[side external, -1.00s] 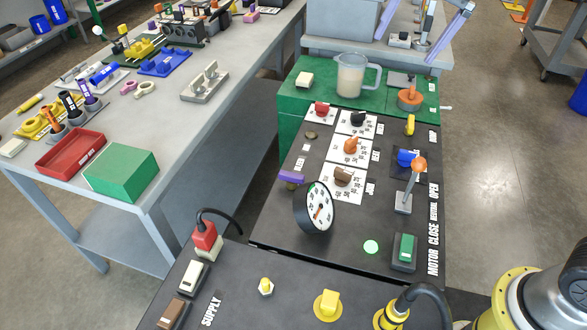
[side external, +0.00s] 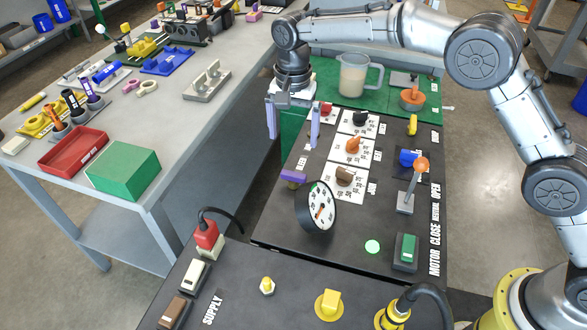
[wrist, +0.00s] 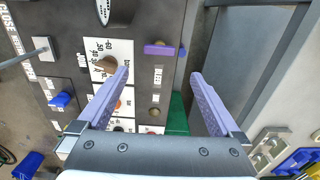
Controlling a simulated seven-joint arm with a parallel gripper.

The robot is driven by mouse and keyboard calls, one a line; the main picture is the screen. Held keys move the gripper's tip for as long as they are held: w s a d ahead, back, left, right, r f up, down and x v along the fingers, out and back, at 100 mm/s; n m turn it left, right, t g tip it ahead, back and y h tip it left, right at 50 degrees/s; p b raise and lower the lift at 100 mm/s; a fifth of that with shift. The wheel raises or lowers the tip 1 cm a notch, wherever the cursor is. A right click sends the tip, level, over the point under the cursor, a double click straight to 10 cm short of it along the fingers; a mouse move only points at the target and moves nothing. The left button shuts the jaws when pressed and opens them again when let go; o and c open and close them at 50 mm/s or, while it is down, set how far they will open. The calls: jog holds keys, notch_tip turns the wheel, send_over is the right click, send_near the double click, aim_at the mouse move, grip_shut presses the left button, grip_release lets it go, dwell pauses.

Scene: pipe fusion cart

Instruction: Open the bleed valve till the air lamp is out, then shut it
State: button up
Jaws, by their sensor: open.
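The purple bar handle (side external: 293,177) sits at the left edge of the black panel beside the BLEED label (side external: 301,162). It also shows in the wrist view (wrist: 160,50), lying crosswise just ahead of the fingertips. My gripper (side external: 293,123) points down above the panel's left edge, open and empty, apart from the handle. In the wrist view its lilac fingers (wrist: 160,76) are spread wide. A small round brownish lamp (wrist: 155,112) shows between the fingers and looks unlit; I cannot read its label. In the side view a finger seems to hide it.
A dial gauge (side external: 319,207) stands up close to the handle. Knobs on white scales, including a brown one (side external: 345,176), lie to its right. A green lamp (side external: 372,247) glows. A lever with an orange ball (side external: 421,164) rises at the right. A gap separates the panel from the grey bench (side external: 225,100).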

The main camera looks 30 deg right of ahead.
aim_at(293, 173)
notch_tip(293, 173, down, 12)
jog(key=shift+r, duration=0.1)
jog(key=shift+c, duration=0.3)
jog(key=c, duration=1.1)
